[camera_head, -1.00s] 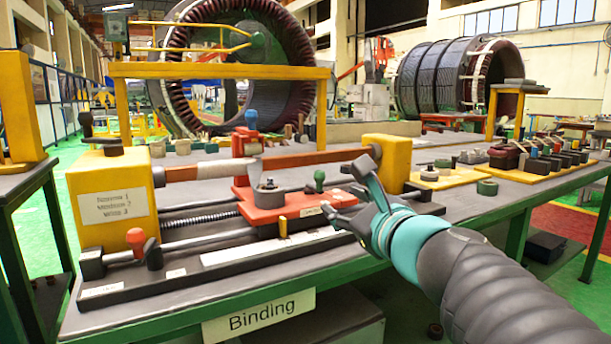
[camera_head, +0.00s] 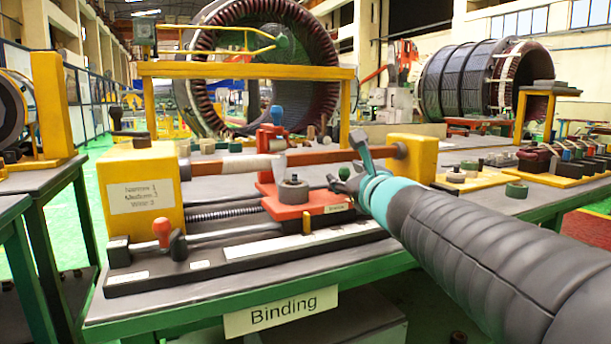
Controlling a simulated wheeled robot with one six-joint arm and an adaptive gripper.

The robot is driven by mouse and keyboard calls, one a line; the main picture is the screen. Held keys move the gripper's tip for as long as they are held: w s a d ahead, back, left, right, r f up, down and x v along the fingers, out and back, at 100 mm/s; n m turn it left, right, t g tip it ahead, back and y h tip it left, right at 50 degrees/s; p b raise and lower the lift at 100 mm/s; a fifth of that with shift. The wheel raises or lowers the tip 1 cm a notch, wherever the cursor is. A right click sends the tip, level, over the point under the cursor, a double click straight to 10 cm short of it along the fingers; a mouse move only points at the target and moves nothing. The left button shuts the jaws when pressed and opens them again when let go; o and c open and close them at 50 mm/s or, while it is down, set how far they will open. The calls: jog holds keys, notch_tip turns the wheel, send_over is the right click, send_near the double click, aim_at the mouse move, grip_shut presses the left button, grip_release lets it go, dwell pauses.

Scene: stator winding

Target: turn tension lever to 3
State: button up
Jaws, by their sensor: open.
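The binding machine stands on the green-edged bench, with a red carriage (camera_head: 290,211) on its rails. The carriage bears a grey round knob (camera_head: 293,190), a blue-knobbed lever (camera_head: 277,116) at the back and a green-knobbed lever (camera_head: 344,173) at the right. No legible label tells me which handle is the tension lever. A small label (camera_head: 337,209) on the carriage is too small to read. My gripper (camera_head: 350,163) is open beside the green knob, its fingers close to it in the picture; I cannot tell whether they touch. It holds nothing visible.
A yellow box (camera_head: 148,223) labelled Narrow 1, Medium 2, Wide 3 stands at the machine's left. An orange-knobbed lever (camera_head: 162,229) and a dark-green knob (camera_head: 178,244) are at the front left. A yellow end block (camera_head: 411,158) and small parts stand to the right.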

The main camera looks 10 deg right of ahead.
jog(key=shift+w+a, duration=0.15)
jog(key=shift+w, duration=0.75)
grip_shut()
